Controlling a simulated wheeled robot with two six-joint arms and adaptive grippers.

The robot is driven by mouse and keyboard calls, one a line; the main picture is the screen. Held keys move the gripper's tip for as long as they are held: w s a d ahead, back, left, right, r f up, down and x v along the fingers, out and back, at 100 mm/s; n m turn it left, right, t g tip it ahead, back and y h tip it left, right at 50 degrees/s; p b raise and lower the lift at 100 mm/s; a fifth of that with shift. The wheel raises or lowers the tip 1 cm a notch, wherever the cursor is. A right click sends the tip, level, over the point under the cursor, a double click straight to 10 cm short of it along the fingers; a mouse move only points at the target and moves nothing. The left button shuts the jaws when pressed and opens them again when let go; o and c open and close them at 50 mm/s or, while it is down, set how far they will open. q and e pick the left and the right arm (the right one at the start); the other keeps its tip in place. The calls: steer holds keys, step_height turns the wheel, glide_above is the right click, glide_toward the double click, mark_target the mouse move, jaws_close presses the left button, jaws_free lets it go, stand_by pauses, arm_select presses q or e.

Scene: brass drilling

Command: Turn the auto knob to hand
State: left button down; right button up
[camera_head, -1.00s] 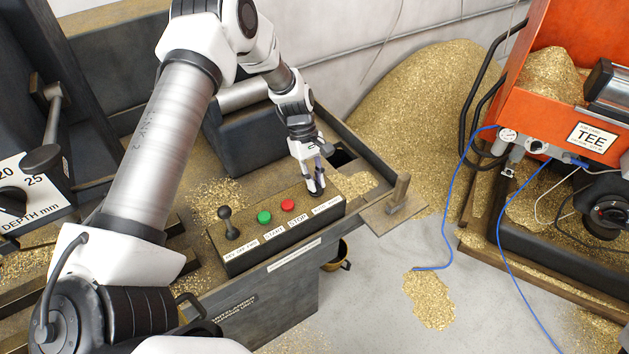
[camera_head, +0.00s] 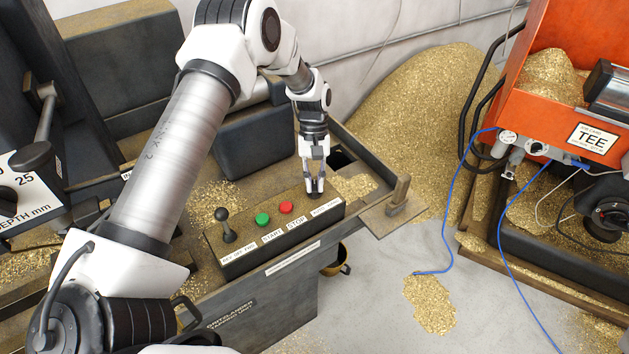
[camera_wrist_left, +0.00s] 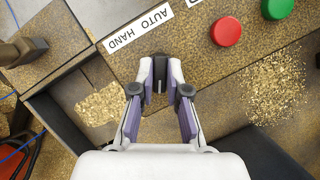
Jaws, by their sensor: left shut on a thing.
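The auto/hand knob (camera_wrist_left: 159,70) is small and black, and in the left wrist view it sits between my left gripper's fingertips (camera_wrist_left: 160,88). The fingers are closed on it from both sides. The AUTO HAND label (camera_wrist_left: 138,28) lies just beyond it on the panel. In the head view my left gripper (camera_head: 314,190) reaches down onto the right end of the control box (camera_head: 270,243), and the knob is mostly hidden by the fingers. My right gripper is not in view.
Left along the box are a red button (camera_head: 286,208), a green button (camera_head: 262,220) and a black lever (camera_head: 225,225). An orange machine (camera_head: 560,125) stands at the right.

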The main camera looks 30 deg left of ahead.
arm_select(q)
steer(key=shift+s+f, duration=0.1)
steer(key=c, duration=1.2)
jaws_free()
steer(key=shift+o, duration=0.2)
steer(key=v, duration=1.2)
